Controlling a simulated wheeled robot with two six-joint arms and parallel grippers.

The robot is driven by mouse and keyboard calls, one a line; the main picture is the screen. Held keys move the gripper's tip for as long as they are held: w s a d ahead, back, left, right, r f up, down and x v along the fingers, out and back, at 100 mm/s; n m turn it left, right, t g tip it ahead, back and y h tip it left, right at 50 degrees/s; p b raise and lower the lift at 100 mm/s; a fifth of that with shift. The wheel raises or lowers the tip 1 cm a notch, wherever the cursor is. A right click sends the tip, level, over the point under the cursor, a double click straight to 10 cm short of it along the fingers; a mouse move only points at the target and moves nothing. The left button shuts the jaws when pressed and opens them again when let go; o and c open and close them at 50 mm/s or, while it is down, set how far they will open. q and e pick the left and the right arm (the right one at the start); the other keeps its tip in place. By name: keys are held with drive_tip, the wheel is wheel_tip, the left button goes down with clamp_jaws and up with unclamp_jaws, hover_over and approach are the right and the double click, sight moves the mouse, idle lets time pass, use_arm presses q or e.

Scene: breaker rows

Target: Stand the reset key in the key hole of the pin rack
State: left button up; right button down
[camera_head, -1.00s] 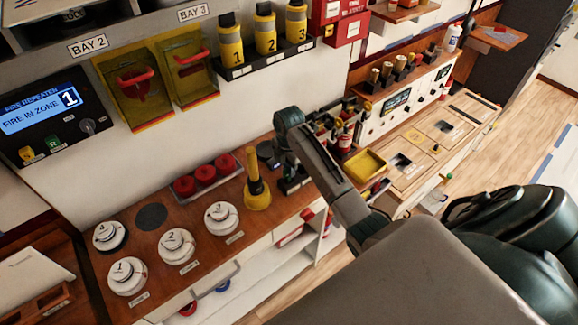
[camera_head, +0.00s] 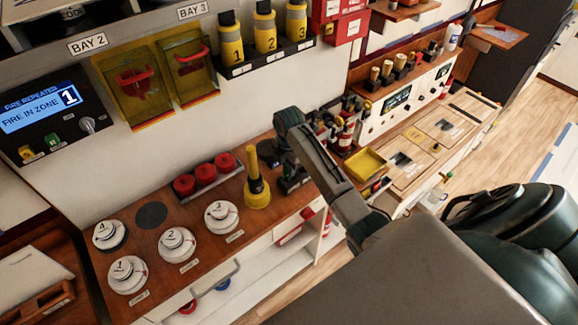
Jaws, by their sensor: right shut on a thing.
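My right gripper (camera_head: 290,184) points down at the right end of the wooden counter, just right of the yellow cone-shaped tool. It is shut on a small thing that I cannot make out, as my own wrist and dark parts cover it. I cannot pick out the reset key for sure. I cannot tell the pin rack or its key hole for sure among the dark fittings around the gripper. My left gripper is not in view.
The yellow tool (camera_head: 257,190) stands close left of my right gripper. White numbered detectors (camera_head: 176,244) stand at the left. A yellow tray (camera_head: 366,164) is on the right. A dark disc (camera_head: 151,215) lies flat on the counter.

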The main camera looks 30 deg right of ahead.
drive_tip(key=shift+f, duration=1.1)
drive_tip(key=c, duration=1.3)
unclamp_jaws()
wheel_tip(320, 180, up, 5)
drive_tip(key=shift+w+f+b, duration=0.1)
drive_tip(key=shift+f+b, duration=0.05)
drive_tip(key=shift+b, duration=1.1)
wheel_tip(320, 180, up, 5)
drive_tip(key=shift+r+p, duration=0.1)
drive_tip(key=shift+p, duration=0.85)
drive_tip(key=shift+r+p, duration=0.4)
drive_tip(key=shift+f, duration=0.1)
